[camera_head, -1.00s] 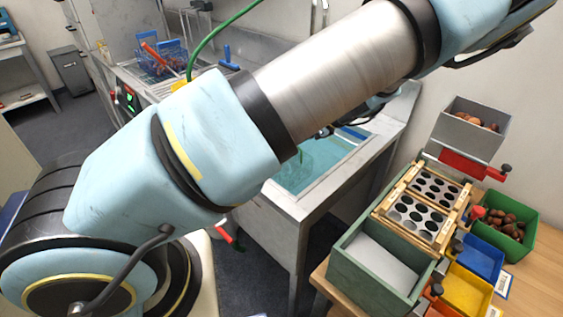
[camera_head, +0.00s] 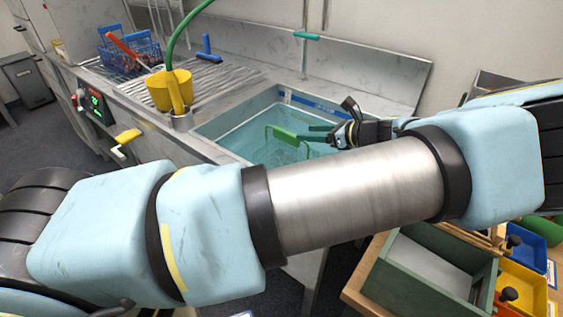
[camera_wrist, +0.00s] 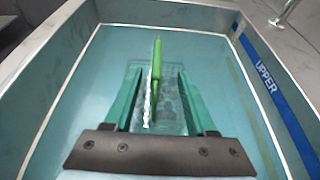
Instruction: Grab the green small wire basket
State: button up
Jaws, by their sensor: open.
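The green small wire basket (camera_head: 283,134) sits in the teal sink basin, its green handle standing up. Its wire body is faint and appears to be in the water. In the wrist view the handle of the basket (camera_wrist: 156,62) stands upright between my two teal fingers, with a gap on each side. My gripper (camera_head: 303,133) is just right of the handle in the head view, over the basin. In the wrist view my gripper (camera_wrist: 155,80) is open and empty, pointing down the basin. I cannot tell whether a finger touches the basket.
The sink rim (camera_head: 215,120) surrounds the basin, and a blue "UPPER" strip (camera_wrist: 264,66) runs along one wall. A blue wire basket (camera_head: 130,55) is on the drainboard. A green bin (camera_head: 430,270) stands at lower right.

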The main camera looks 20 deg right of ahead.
aim_at(288, 132)
jog(key=p+x, duration=0.1)
jog(key=x, duration=0.3)
jog(key=shift+a+r, duration=0.1)
jog(key=p+x, duration=0.2)
jog(key=x, duration=0.2)
jog(key=shift+a, duration=0.2)
jog(key=shift+w+a+f, duration=0.15)
jog(key=shift+w+f, duration=0.15)
jog(key=shift+w, duration=0.05)
grip_shut()
jog(key=shift+r, duration=0.1)
dwell(0.7)
